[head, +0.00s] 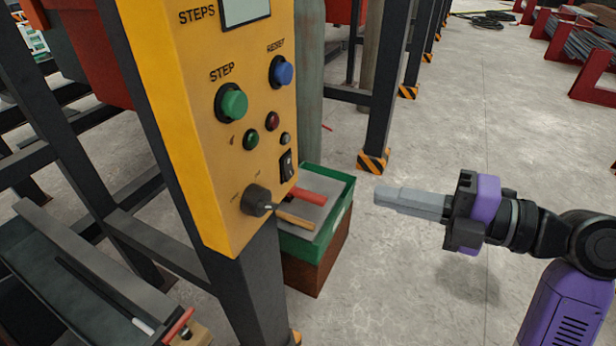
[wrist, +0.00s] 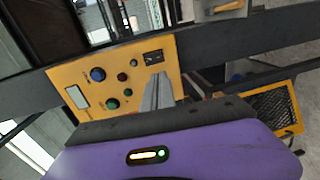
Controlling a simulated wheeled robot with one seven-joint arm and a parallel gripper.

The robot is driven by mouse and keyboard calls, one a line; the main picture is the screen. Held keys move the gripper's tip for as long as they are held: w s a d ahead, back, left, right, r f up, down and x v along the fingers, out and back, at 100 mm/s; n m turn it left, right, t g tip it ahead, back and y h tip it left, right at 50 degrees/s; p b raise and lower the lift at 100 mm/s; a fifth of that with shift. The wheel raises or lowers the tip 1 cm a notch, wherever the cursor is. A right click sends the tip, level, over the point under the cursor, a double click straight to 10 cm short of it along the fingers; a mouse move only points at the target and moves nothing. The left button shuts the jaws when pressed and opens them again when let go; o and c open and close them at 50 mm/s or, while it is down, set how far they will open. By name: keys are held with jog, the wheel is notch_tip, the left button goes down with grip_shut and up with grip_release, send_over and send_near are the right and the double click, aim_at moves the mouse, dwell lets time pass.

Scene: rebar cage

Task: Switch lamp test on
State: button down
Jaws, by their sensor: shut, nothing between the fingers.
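The yellow control panel (head: 205,130) stands upright on a dark post in the head view, and shows in the wrist view (wrist: 80,78). A black rocker switch (head: 287,166) sits low on its right side and shows in the wrist view (wrist: 153,56). A black rotary knob (head: 257,200) is at the panel's bottom; I cannot make it out in the wrist view. The small labels are unreadable, so I cannot tell which control is lamp test. My gripper (head: 380,196) is shut and empty, right of the panel and apart from it, fingers pointing left.
The panel also bears a green STEP button (head: 232,103), a blue RESET button (head: 282,72) and small green, red and grey round parts. A green-rimmed box (head: 300,243) with tools stands behind the panel's lower edge. Floor around my gripper is clear.

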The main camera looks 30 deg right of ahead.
jog(key=p, duration=0.4)
send_near(291, 176)
jog(key=x, duration=0.5)
jog(key=shift+w+a+r, duration=0.1)
jog(key=shift+w+a, duration=0.05)
jog(key=shift+x, duration=0.75)
jog(key=shift+f+b, duration=0.25)
jog(key=shift+b, duration=0.2)
jog(key=shift+w+r+b, duration=0.1)
jog(key=shift+w+b, duration=0.05)
jog(key=shift+b, duration=0.45)
